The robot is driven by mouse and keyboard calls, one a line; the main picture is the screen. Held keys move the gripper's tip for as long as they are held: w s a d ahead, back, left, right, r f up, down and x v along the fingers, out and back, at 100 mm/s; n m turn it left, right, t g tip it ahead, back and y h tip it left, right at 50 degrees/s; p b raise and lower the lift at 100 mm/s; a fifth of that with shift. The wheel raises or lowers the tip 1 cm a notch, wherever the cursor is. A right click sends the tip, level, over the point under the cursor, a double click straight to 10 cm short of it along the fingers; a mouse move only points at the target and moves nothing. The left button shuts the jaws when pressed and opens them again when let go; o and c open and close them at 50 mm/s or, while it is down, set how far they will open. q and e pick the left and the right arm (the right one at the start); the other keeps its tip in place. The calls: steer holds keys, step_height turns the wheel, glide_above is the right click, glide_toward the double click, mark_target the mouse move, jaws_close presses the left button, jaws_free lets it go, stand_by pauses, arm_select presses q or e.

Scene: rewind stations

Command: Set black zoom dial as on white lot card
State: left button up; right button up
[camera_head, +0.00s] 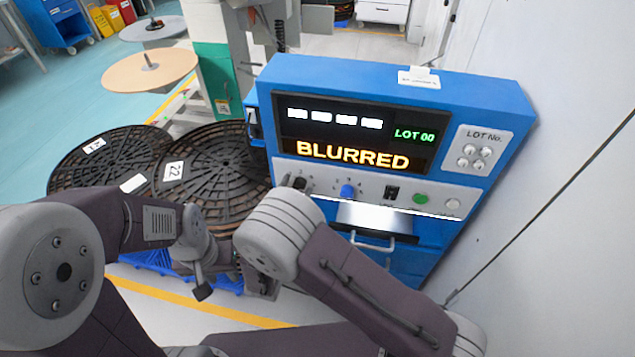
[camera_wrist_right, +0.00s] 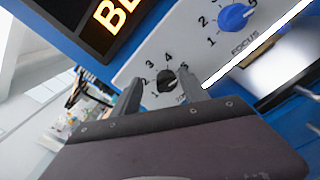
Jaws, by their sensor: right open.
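The black zoom dial (camera_head: 299,183) is on the grey control strip of the blue station. In the right wrist view the black dial (camera_wrist_right: 166,86) shows numbers around it; its exact setting is unclear. My right gripper (camera_wrist_right: 159,77) is open, with the dial showing between its fingertips; contact cannot be told. It is mostly hidden behind my arm in the head view. The white lot card (camera_head: 418,79) is on top of the station, its print too small to read. My left gripper (camera_head: 203,287) hangs low left of the station; its jaw opening is unclear.
The screen (camera_head: 352,155) reads BLURRED and LOT 00. A blue focus dial (camera_head: 347,191) is right of the black dial; it also shows in the wrist view (camera_wrist_right: 235,16). A green button (camera_head: 420,198) and a drawer handle (camera_head: 373,243) are nearby. Black reels (camera_head: 215,170) stand left.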

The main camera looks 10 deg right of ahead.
step_height(320, 180, up, 3)
steer(key=shift+r+p, duration=0.2)
steer(key=shift+p, duration=0.55)
arm_select(q)
step_height(320, 180, up, 8)
steer(key=p, duration=0.4)
steer(key=shift+f+p, duration=0.2)
steer(key=shift+p, duration=0.2)
arm_select(e)
steer(key=s+d+r, duration=0.6)
steer(key=d, duration=0.4)
